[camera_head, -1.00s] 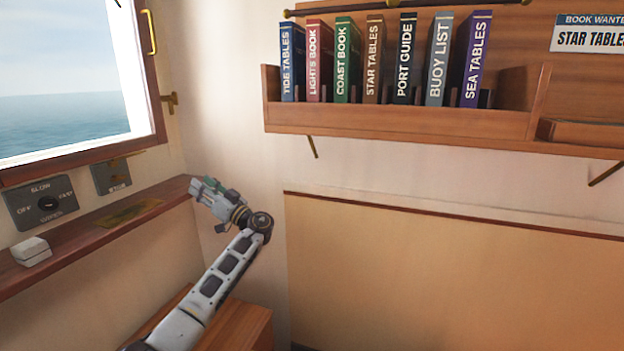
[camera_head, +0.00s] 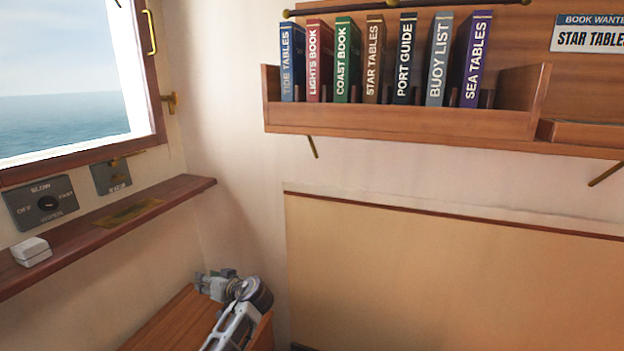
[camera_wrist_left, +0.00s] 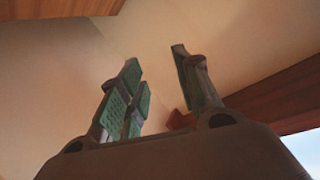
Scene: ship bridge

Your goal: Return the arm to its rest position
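My left gripper (camera_head: 212,283) is low in the head view, in front of the wooden cabinet top below the window ledge. In the left wrist view its green-padded fingers (camera_wrist_left: 160,88) are spread apart with nothing between them, so it is open and empty. The left forearm (camera_head: 238,322) comes up from the bottom edge of the head view. My right gripper does not show in any frame.
A wooden ledge (camera_head: 165,200) with a small white box (camera_head: 32,251) runs under the window. The wooden cabinet (camera_head: 165,325) is close to the arm. A bookshelf (camera_head: 400,124) holds several labelled books. Wall space right of the arm is clear.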

